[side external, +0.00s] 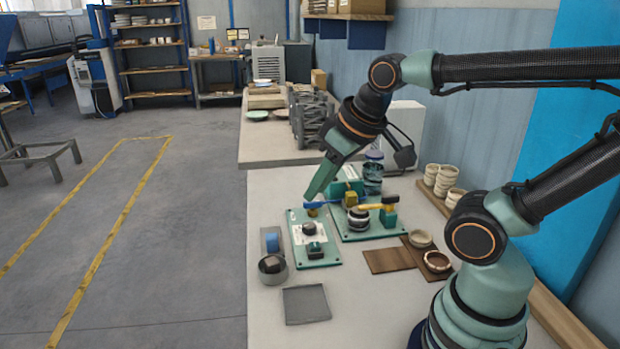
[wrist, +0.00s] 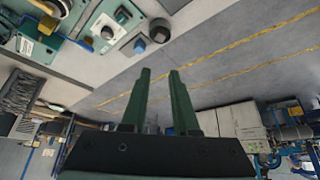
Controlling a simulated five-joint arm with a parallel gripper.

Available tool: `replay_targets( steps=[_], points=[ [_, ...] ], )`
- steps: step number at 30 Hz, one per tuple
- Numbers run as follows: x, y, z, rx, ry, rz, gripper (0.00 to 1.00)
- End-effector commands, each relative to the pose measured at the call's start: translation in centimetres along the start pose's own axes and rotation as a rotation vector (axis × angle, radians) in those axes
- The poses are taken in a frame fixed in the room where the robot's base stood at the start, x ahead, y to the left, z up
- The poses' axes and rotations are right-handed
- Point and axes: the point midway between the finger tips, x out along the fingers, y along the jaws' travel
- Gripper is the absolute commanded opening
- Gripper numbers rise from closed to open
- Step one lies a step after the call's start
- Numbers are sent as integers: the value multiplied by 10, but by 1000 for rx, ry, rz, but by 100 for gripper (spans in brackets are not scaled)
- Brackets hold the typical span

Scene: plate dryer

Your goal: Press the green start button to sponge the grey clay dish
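The green control panel (side external: 329,257) lies on the bench with a dark knob and a green button (side external: 315,246) on a dark block at its near end. The button also shows in the wrist view (wrist: 123,14). Behind and right of it, a green-based machine (side external: 389,231) carries a grey, round, dish-like piece (side external: 358,221) under a yellow arm; whether that is the clay dish is hard to tell. My gripper (side external: 309,197) hangs above the panel's far end, apart from the button. In the wrist view my gripper (wrist: 160,72) has its two fingers apart with nothing between them.
A grey square tile (side external: 306,304) lies nearer. Brown boards (side external: 390,260) and small bowls (side external: 437,262) lie right.

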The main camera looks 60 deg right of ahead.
Motion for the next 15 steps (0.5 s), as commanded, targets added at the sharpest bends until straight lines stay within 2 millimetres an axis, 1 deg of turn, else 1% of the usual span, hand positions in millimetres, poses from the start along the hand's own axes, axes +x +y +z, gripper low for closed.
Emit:
replay_targets(
  steps=[1,2,15],
  points=[
    [0,0,0,0,0,0,6],
    [0,0,0,0,0,0,0],
    [0,0,0,0,0,0,0]
  ],
)
